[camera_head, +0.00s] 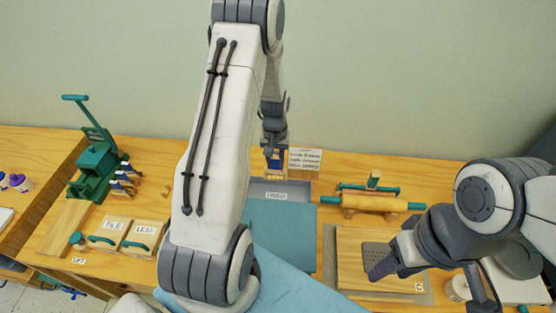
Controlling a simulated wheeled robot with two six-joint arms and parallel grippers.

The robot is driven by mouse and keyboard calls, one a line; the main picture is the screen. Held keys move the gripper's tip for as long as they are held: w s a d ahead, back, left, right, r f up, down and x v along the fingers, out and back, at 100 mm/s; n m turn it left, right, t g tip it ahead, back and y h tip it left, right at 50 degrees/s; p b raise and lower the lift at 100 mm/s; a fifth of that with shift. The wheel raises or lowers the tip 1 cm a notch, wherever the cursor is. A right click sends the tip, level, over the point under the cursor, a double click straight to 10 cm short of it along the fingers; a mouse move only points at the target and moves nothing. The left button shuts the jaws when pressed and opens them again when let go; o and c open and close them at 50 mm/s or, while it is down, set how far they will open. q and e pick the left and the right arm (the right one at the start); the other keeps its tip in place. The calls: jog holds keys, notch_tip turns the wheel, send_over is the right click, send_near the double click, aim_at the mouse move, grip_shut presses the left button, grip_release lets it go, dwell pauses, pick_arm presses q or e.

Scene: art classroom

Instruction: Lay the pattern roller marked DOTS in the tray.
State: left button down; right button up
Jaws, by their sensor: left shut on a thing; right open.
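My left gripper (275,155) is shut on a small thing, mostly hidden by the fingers. A bit of wood colour and blue shows there, and no marking on it can be read. The gripper is just behind and above a shallow grey tray (298,186) with a white label on its front. I cannot tell whether the held thing touches the tray. My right gripper (380,268) is open, low over a wooden board (352,250) at the right. The word DOTS cannot be read anywhere in this view.
A rolling pin (372,202) with teal handles rests right of the tray. A teal press (98,165) stands at the left. Blocks marked TILE (112,237) and LEAF (146,238) lie in front of it. My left arm hides much of the table's middle.

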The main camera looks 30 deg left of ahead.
aim_at(276, 173)
pick_arm(q)
notch_tip(276, 173, down, 6)
jog(key=b, duration=0.4)
jog(key=shift+r, duration=0.1)
jog(key=shift+f+b, duration=2.25)
jog(key=shift+f, duration=0.75)
jog(key=shift+c, duration=0.6)
grip_release()
jog(key=shift+r, duration=0.1)
notch_tip(276, 173, up, 10)
jog(key=p, duration=0.8)
